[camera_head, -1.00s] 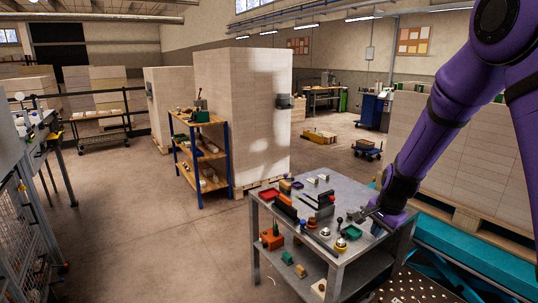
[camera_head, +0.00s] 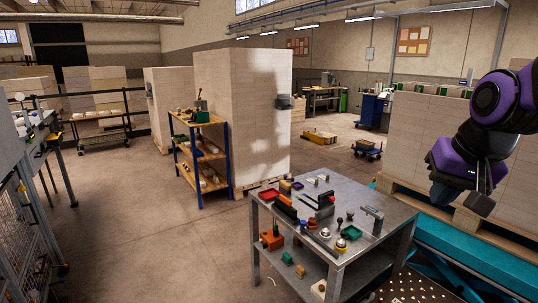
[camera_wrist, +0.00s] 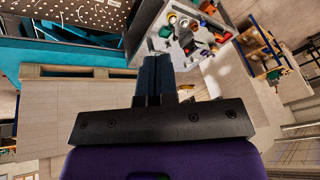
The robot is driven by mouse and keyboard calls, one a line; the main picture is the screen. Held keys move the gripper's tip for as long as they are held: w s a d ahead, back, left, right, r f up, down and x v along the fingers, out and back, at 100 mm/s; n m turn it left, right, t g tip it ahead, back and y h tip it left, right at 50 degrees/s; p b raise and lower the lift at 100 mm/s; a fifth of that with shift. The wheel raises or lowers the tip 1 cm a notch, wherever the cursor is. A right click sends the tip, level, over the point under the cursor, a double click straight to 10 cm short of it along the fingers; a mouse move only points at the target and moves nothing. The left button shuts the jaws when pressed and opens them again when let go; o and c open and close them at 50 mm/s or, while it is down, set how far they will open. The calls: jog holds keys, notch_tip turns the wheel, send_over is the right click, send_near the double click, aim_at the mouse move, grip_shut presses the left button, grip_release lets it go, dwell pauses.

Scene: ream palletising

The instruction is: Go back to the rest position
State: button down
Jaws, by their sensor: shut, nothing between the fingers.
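My gripper (camera_head: 480,203) is at the right in the head view, raised above and to the right of the metal table (camera_head: 399,208). It is apart from the table and everything on it. In the wrist view my gripper (camera_wrist: 154,60) shows its two dark fingers together, with nothing between them. The purple arm behind it is folded at the right edge of the head view.
A teal platform (camera_head: 470,255) and a pallet stack of pale reams (camera_head: 415,145) stand at the right. A wooden shelf cart (camera_head: 199,150) stands behind.

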jog(key=s+r+n, duration=0.2)
jog(key=s+n, duration=0.1)
jog(key=s, duration=0.8)
jog(key=shift+s+d+r+t+h, duration=0.3)
jog(key=shift+t+h, duration=0.1)
jog(key=c, duration=1.8)
grip_release()
